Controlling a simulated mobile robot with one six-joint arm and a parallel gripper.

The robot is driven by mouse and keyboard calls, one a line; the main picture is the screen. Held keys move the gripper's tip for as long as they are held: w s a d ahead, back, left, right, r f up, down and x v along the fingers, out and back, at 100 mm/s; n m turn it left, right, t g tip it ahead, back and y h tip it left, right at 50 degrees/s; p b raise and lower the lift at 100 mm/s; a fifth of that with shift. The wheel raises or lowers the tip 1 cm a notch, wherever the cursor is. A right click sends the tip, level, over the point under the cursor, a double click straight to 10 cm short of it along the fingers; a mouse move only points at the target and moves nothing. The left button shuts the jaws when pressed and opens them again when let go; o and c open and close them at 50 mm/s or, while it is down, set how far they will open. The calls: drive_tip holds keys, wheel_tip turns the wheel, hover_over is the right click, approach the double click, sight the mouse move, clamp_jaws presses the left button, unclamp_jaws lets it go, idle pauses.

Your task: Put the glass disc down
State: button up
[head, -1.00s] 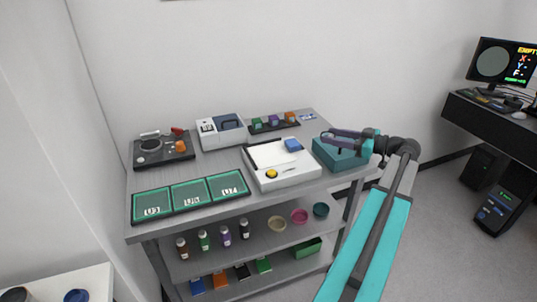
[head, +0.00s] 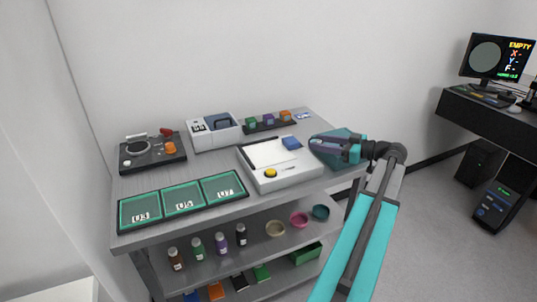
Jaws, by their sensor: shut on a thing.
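Three green-edged trays stand at the front left of the bench top: U3 (head: 139,205), one that seems to read U5 (head: 183,191), and U7 (head: 223,181). I see no disc lying in them.
A dark device (head: 152,153) and a white-blue device (head: 212,131) stand further left.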

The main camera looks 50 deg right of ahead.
drive_tip(key=p, duration=0.5)
hover_over(276, 158)
drive_tip(key=shift+s+f, duration=0.2)
drive_tip(key=shift+f, duration=0.5)
drive_tip(key=shift+w+f, duration=0.1)
drive_tip(key=shift+f, duration=0.1)
drive_tip(key=shift+f+p, duration=0.75)
drive_tip(key=shift+f, duration=0.9)
drive_tip(key=shift+f, duration=0.15)
drive_tip(key=o, duration=1.2)
drive_tip(key=shift+c, duration=0.2)
